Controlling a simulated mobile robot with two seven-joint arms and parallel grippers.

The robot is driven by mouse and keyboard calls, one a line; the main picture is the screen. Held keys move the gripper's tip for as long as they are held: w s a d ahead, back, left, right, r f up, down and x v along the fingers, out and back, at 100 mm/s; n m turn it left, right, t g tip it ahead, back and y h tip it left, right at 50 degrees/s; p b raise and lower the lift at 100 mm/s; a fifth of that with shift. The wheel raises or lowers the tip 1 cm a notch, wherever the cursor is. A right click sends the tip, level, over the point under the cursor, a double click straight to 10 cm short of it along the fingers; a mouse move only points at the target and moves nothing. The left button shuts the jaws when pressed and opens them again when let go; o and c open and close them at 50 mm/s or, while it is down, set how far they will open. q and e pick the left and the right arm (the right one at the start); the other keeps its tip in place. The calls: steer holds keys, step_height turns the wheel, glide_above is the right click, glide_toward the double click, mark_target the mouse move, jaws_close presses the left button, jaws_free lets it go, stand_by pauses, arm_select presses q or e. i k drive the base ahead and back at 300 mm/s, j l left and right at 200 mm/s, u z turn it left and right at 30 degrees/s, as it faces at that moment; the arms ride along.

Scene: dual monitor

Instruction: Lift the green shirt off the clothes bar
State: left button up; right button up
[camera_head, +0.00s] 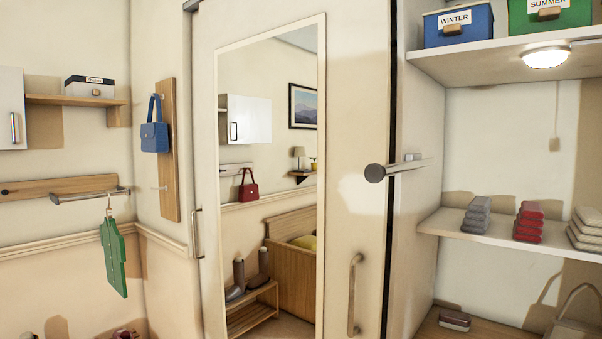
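The green shirt (113,262) hangs at the left on a thin hanger (109,207). The hanger hangs from the right part of a short metal clothes bar (85,196) fixed to the left wall. The shirt hangs free and is seen at an angle, with its lower end tilted a little to the right. Neither of my grippers shows in this view.
A sliding door with a mirror (272,140) fills the middle. A round-ended metal rod (375,173) juts out by the open closet. Closet shelves (500,236) hold folded clothes and boxes. A blue bag (154,137) hangs right of the shirt.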

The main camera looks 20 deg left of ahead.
mark_target(113, 242)
steer(key=u, duration=1.9)
steer(key=i+j+z, duration=0.35)
steer(key=i, duration=0.7)
steer(key=i+j+z, duration=0.35)
steer(key=i+j, duration=0.35)
steer(key=i, duration=0.35)
steer(key=i+j+z, duration=0.35)
steer(key=i+j, duration=0.55)
